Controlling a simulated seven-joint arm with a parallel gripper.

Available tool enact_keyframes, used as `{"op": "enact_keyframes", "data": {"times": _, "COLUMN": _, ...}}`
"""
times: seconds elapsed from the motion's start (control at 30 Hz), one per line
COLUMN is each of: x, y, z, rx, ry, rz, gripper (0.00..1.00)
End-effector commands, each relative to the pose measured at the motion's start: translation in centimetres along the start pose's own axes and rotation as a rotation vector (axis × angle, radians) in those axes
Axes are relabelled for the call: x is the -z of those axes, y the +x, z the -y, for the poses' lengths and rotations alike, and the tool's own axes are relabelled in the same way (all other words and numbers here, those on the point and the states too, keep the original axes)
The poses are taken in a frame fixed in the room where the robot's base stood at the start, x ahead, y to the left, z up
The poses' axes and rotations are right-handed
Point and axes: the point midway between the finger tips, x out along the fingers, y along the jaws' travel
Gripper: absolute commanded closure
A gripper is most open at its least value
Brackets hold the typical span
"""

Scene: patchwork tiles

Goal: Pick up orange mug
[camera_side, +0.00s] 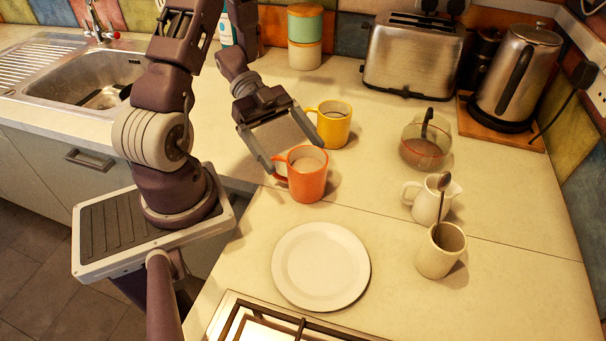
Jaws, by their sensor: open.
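The orange mug (307,180) stands upright on the counter, with its handle to the left and a pale drink inside. My gripper (293,156) is just behind and above it. One finger points down beside the mug's handle on the left, and the other is over the far right side near the rim. The gripper is open with nothing held between the fingers. I cannot tell whether a finger touches the mug.
A yellow mug (334,128) stands close behind the orange one. A white plate (320,266) lies in front. To the right are a glass pot (425,153), a white jug (427,206) and a cup with a spoon (439,257). A toaster (411,58) and kettle (514,80) stand behind.

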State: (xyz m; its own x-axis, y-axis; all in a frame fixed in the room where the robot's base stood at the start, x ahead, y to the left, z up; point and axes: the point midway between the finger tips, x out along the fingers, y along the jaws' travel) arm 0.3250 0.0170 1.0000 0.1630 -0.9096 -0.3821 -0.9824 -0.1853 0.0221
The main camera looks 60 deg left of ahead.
Motion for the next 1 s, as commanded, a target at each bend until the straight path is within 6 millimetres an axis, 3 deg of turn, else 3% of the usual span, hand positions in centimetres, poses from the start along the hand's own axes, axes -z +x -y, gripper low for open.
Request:
{"op": "enact_keyframes", "data": {"times": 0.4, "x": 0.4, "y": 6.5, "z": 0.8, "rx": -0.003, "ry": 0.000, "rz": 0.000, "gripper": 0.08}}
{"op": "enact_keyframes", "data": {"times": 0.67, "x": 0.4, "y": 6.9, "z": 0.8, "rx": 0.000, "ry": 0.001, "rz": 0.001, "gripper": 0.08}}
{"op": "enact_keyframes", "data": {"times": 1.0, "x": 0.4, "y": 6.9, "z": 0.9, "rx": 0.000, "ry": 0.001, "rz": 0.001, "gripper": 0.74}}
